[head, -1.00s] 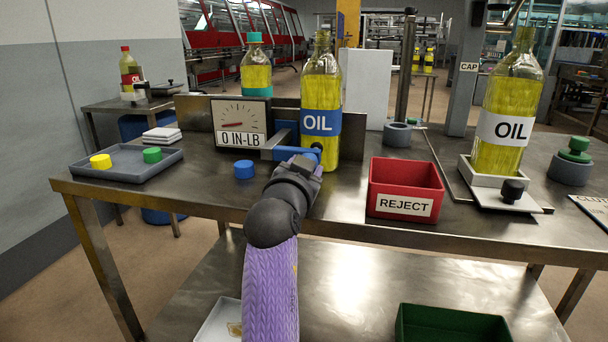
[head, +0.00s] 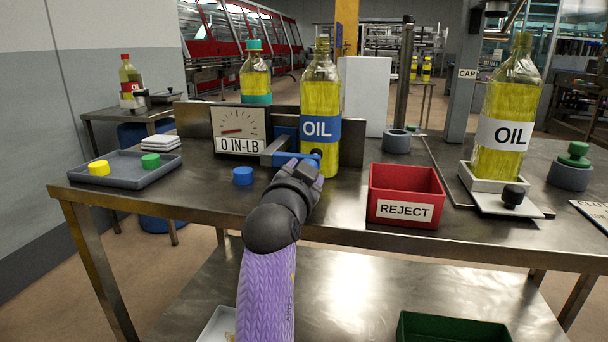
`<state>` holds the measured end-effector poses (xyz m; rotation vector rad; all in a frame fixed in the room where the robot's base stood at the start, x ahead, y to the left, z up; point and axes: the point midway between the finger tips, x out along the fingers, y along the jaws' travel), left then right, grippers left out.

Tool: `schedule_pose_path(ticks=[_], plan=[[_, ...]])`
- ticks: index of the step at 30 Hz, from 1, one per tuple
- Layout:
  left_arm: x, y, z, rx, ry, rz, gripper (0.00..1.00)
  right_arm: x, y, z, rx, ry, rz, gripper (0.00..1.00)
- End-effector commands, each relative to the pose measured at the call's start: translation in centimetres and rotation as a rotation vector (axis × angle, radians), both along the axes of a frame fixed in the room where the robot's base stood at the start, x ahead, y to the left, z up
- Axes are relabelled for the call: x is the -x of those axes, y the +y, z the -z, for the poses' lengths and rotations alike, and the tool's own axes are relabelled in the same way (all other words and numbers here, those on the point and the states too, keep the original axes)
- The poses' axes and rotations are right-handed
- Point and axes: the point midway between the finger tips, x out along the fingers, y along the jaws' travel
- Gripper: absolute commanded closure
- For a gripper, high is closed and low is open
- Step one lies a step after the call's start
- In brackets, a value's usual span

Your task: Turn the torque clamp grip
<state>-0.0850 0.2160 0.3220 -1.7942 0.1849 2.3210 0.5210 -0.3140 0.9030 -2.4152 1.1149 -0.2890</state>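The torque clamp holds an oil bottle (head: 320,98) with a blue label, upright on the steel table. Its blue grip arm (head: 283,152) reaches across the bottle's lower front to a dark knob at the right end. Behind it on the left stands the torque dial (head: 240,130), reading 0 IN-LB. My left gripper (head: 305,173) is just in front of and below the grip's right end. Its purple fingertips look spread apart, with nothing clearly between them. Whether a finger touches the grip is hard to tell. My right gripper is not in view.
A blue cap (head: 243,176) lies left of my gripper. A grey tray (head: 130,181) with yellow and green caps is at the left. A red REJECT bin (head: 405,183) stands close on the right. Another oil bottle (head: 503,130) stands in a white holder farther right.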

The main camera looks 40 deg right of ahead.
Motion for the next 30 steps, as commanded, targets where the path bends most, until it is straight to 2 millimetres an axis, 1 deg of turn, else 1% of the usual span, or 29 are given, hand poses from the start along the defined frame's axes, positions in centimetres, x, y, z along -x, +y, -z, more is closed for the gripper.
schedule_pose_path(ticks=[1, 2, 3, 10, 13, 17, 21, 24, 27, 30], plan=[[0.1, 0.0, 0.0, 0.000, 0.002, 0.000, 0.41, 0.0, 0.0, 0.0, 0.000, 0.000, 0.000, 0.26], [0.2, 0.0, -0.1, 0.000, 0.003, 0.000, 0.41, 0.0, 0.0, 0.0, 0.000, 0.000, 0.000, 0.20], [0.3, 0.0, -0.1, 0.000, 0.005, 0.000, 0.41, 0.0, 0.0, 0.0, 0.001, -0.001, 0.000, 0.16], [0.4, 0.0, -0.1, 0.000, 0.006, -0.001, 0.41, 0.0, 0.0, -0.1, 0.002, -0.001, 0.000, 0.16], [0.3, 0.0, -0.2, 0.000, 0.003, 0.000, 0.41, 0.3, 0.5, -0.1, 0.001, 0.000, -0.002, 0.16], [-0.2, 0.0, -0.6, 0.000, -0.006, -0.001, 0.41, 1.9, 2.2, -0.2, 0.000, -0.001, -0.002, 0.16], [-0.7, 0.0, -0.5, 0.000, -0.015, -0.001, 0.41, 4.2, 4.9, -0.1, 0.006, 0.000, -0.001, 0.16], [-0.9, -0.1, -0.5, 0.001, -0.018, -0.001, 0.41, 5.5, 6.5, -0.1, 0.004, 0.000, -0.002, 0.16], [-0.9, 0.0, -0.5, 0.001, -0.017, -0.001, 0.41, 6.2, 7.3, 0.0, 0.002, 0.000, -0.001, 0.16], [-0.8, 0.0, -0.5, 0.000, -0.016, -0.001, 0.41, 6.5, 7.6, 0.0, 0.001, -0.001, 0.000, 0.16]])
